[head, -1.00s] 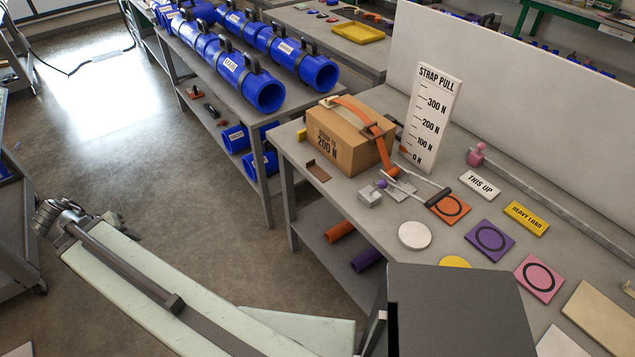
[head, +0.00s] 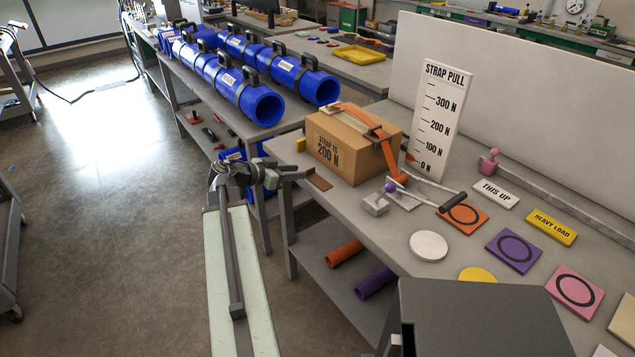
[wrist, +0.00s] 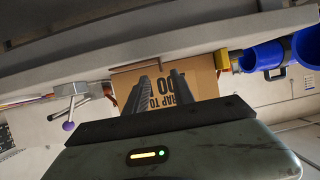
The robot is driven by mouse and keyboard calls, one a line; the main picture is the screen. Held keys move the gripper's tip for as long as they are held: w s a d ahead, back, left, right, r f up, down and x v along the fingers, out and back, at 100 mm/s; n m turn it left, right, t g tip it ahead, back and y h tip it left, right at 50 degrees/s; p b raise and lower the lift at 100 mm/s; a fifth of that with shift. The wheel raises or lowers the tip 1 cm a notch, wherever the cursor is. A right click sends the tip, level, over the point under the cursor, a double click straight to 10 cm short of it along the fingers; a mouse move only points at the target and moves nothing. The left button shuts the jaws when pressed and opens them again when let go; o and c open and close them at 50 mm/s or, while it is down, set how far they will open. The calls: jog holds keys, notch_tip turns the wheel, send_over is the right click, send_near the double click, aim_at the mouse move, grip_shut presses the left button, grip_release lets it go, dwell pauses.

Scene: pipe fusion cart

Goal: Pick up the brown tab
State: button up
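The brown tab (head: 319,181) lies flat on the grey workbench (head: 345,208) at its left edge, just left of the cardboard box (head: 345,148). My gripper (head: 300,174) is at the bench edge, its fingers pointing right towards the tab and very close to it. Whether they touch cannot be told. In the wrist view my gripper's two fingers (wrist: 152,90) are apart, with the cardboard box (wrist: 195,82) behind them.
A metal clamp with a purple knob (head: 390,188) stands right of the tab, before the strapped box. A small yellow block (head: 300,145) is behind it. Blue pipes (head: 262,103) lie on the bench behind.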

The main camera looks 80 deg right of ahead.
jog(key=b+x, duration=0.1)
jog(key=x, duration=0.4)
jog(key=shift+w+d+r+b, duration=0.1)
jog(key=shift+d+r+b, duration=0.1)
jog(key=shift+b, duration=0.15)
grip_shut()
jog(key=shift+r, duration=0.1)
notch_tip(320, 180, up, 10)
jog(key=p, duration=1)
jog(key=shift+p, duration=0.3)
